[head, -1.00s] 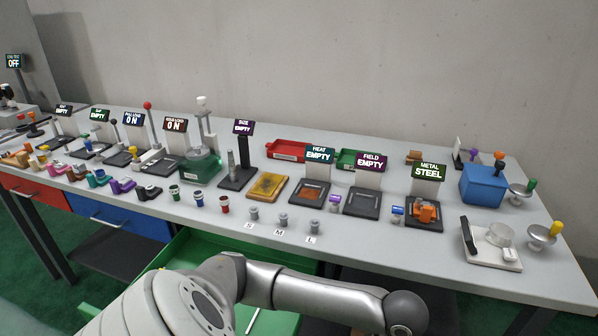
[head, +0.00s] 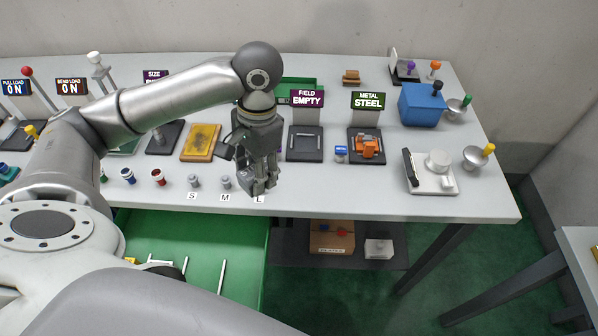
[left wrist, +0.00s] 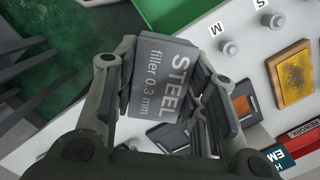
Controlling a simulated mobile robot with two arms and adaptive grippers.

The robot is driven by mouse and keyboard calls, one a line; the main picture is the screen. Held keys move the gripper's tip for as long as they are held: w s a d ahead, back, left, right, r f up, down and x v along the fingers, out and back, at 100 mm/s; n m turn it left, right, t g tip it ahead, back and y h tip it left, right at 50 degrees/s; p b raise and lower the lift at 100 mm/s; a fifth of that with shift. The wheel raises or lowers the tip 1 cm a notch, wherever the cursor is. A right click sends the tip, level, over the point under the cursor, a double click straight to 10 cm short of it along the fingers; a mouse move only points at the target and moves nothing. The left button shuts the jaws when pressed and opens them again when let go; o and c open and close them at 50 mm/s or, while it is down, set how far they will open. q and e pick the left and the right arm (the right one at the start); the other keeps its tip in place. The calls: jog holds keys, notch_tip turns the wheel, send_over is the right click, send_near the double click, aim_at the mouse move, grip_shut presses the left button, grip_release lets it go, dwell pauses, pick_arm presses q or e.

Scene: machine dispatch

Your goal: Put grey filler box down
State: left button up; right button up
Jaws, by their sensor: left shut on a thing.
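My left gripper (head: 260,186) is shut on the grey filler box. In the left wrist view the grey filler box (left wrist: 165,82) lies between the two fingers, with "STEEL filler 0.3 mm" on its face. In the head view the gripper points down near the table's front edge, above the area of the L label (head: 259,199); the fingers hide most of the box. I cannot tell whether the box touches the table. My right gripper is not in view.
Grey knobs stand by the S (head: 194,181) and M (head: 226,182) labels. An orange-yellow plate (head: 201,142), the FIELD station (head: 305,143) and the METAL station (head: 366,145) stand behind. A green drawer (head: 205,225) is open below.

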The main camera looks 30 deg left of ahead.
pick_arm(q)
jog(key=w+d+f+p, duration=0.1)
jog(key=w+d+f, duration=0.15)
jog(key=w, duration=0.35)
send_over(299, 188)
jog(key=f+p, duration=0.1)
jog(key=f, duration=0.4)
jog(key=shift+s, duration=0.2)
jog(key=shift+w+d+f, duration=0.15)
jog(key=shift+w+f, duration=0.2)
jog(key=shift+f, duration=0.15)
notch_tip(299, 188, down, 3)
jog(key=shift+f+p, duration=0.15)
jog(key=shift+p, duration=0.5)
jog(key=o, duration=0.6)
jog(key=shift+f, duration=0.1)
jog(key=o, duration=0.4)
